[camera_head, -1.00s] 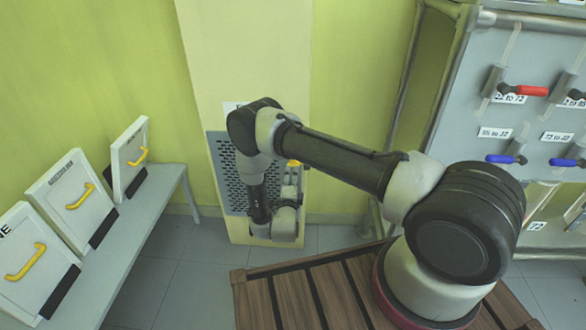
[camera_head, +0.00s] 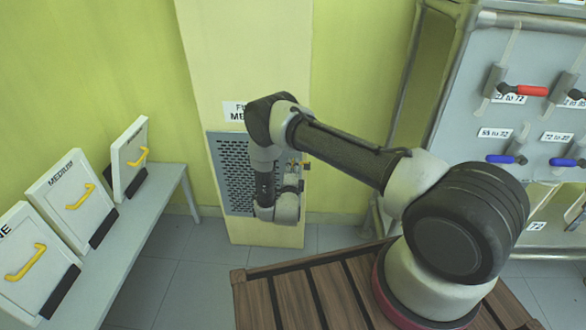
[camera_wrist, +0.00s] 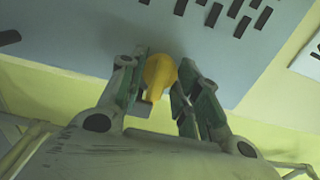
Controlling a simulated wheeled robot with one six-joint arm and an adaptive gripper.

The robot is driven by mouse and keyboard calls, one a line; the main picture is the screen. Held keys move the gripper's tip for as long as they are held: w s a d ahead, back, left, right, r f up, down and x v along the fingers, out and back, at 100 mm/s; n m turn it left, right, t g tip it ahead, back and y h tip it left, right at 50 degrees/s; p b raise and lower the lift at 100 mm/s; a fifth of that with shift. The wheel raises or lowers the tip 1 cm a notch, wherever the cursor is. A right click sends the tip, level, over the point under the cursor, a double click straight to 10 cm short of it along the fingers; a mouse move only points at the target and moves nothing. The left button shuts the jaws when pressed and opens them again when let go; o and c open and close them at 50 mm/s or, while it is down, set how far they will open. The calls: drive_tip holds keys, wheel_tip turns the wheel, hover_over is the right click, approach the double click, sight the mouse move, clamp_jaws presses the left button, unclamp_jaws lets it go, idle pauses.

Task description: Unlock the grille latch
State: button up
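The grille (camera_head: 229,165) is a grey perforated panel low on the pale yellow column. A yellow latch (camera_wrist: 160,74) shows at its edge in the wrist view, with a small grey part under it. My gripper (camera_wrist: 164,88) has one finger on each side of the yellow latch. The fingers are parted, and a narrow gap shows on the right side; I cannot tell whether either finger touches the latch. In the head view, my wrist covers part of the grille, and small yellow bits show beside my gripper (camera_head: 296,168).
A grey bench (camera_head: 150,230) on the left holds white panels with yellow handles. A grey valve board (camera_head: 500,120) with red and blue handles stands on the right. The floor before the column is clear.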

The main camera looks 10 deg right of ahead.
drive_tip(key=shift+n, duration=2.3)
drive_tip(key=o, duration=1.1)
drive_tip(key=shift+c, duration=0.2)
drive_tip(key=v, duration=1.2)
